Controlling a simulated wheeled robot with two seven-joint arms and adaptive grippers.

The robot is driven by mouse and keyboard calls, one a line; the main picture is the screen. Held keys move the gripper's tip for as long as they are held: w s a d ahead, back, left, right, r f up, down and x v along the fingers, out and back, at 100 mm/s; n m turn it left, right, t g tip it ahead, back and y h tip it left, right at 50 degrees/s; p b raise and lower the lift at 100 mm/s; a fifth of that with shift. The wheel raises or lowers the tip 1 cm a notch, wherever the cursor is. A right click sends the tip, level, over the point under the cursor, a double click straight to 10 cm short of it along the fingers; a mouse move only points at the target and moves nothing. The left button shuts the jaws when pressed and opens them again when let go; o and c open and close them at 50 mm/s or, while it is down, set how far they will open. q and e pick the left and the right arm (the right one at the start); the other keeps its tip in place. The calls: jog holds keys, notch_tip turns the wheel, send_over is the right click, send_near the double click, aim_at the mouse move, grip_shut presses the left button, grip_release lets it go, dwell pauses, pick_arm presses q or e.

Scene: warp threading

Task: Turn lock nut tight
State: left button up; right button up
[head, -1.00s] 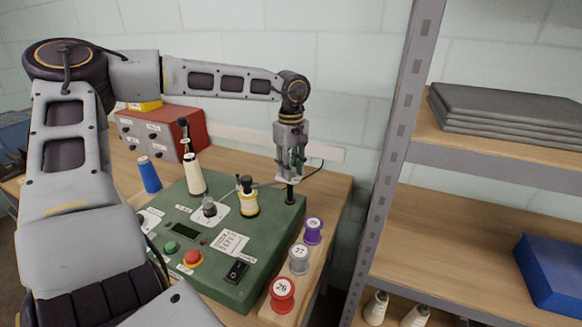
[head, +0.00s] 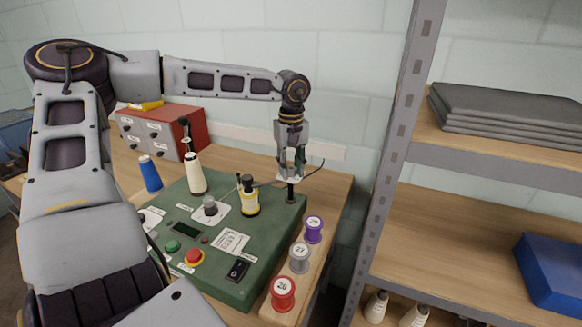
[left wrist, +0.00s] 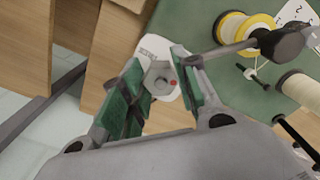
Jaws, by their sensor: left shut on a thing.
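My left gripper (head: 291,168) points straight down over the back right corner of the green machine (head: 268,215), above a short black post (head: 291,193). In the left wrist view, a grey hex lock nut (left wrist: 160,78) with a red dot beside its centre sits on a pale plate (left wrist: 155,52). The green-padded fingers of my left gripper (left wrist: 158,84) are shut on the nut from two sides. In the head view the fingers hide the nut. My right gripper is not in view.
A yellow-and-white spool (head: 249,199) and a cream thread cone (head: 195,175) stand on the machine near the gripper. Purple (head: 313,230), grey (head: 299,258) and red (head: 283,294) spools stand along its right side. A metal shelf post (head: 400,140) rises to the right.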

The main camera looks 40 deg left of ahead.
aim_at(291, 169)
pick_arm(q)
jog(key=o, duration=1)
jog(key=shift+r, duration=0.6)
notch_tip(291, 169, up, 11)
jog(key=shift+f, duration=0.15)
